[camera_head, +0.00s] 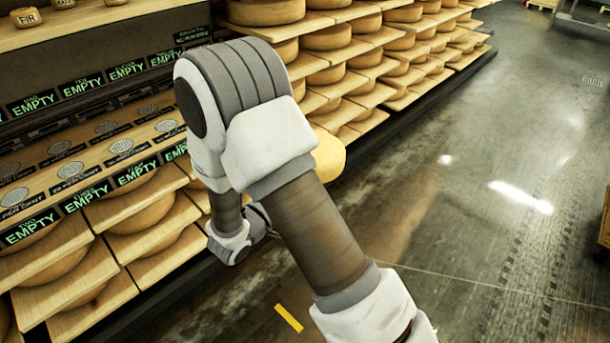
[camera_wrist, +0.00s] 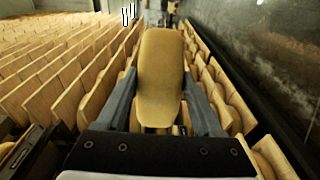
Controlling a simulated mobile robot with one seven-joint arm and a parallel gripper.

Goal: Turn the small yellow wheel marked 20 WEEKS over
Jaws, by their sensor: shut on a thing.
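A small yellow wheel (camera_wrist: 161,68) is between the two grey fingers of my gripper (camera_wrist: 158,84) in the wrist view. The fingers are shut on it from its two sides. Its smooth yellow surface fills the middle of that view, and I can read no mark on it. In the head view, part of the yellow wheel (camera_head: 329,156) shows past the right edge of my arm, out in front of the shelves. My arm hides the rest of it and the gripper there. I cannot tell which face is up.
Racks of large cheese wheels on wooden boards (camera_head: 352,72) run along the aisle. At left, a shelf with oval plates (camera_head: 70,172) carries several EMPTY signs (camera_head: 86,196). The grey floor (camera_head: 470,180) at right is clear, with a yellow tape strip (camera_head: 288,318) near my arm.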

